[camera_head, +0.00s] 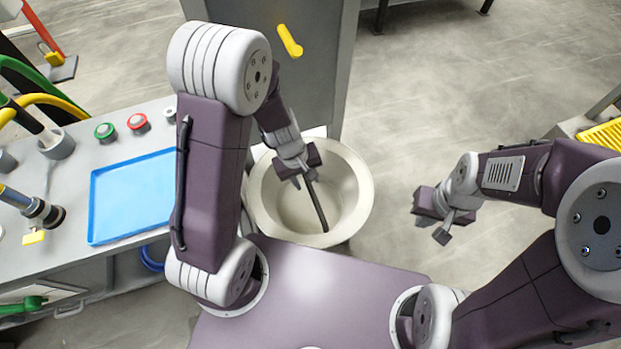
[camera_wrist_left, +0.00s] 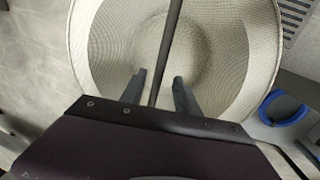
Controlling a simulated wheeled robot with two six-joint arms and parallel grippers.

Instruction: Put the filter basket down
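The filter basket (camera_head: 262,208) is a round, cream bowl with a wide rim and a dark bar handle (camera_head: 318,207) across it. It stands in front of a grey cabinet; what bears it is mostly hidden. In the left wrist view, the basket (camera_wrist_left: 110,40) shows a woven mesh inside and looks empty. My left gripper (camera_head: 303,180) is over the basket at the handle. In the left wrist view, its fingers (camera_wrist_left: 160,92) are apart, one each side of the bar, with gaps showing. My right gripper (camera_head: 432,230) hangs over the floor right of the basket, its fingers apart and empty.
A grey bench with a blue tray (camera_head: 133,195), buttons and pipes stands at the left. The grey cabinet (camera_head: 318,85) with a yellow handle (camera_head: 289,41) rises behind the basket. A yellow grate (camera_head: 603,135) is at the far right. Open floor lies right of the basket.

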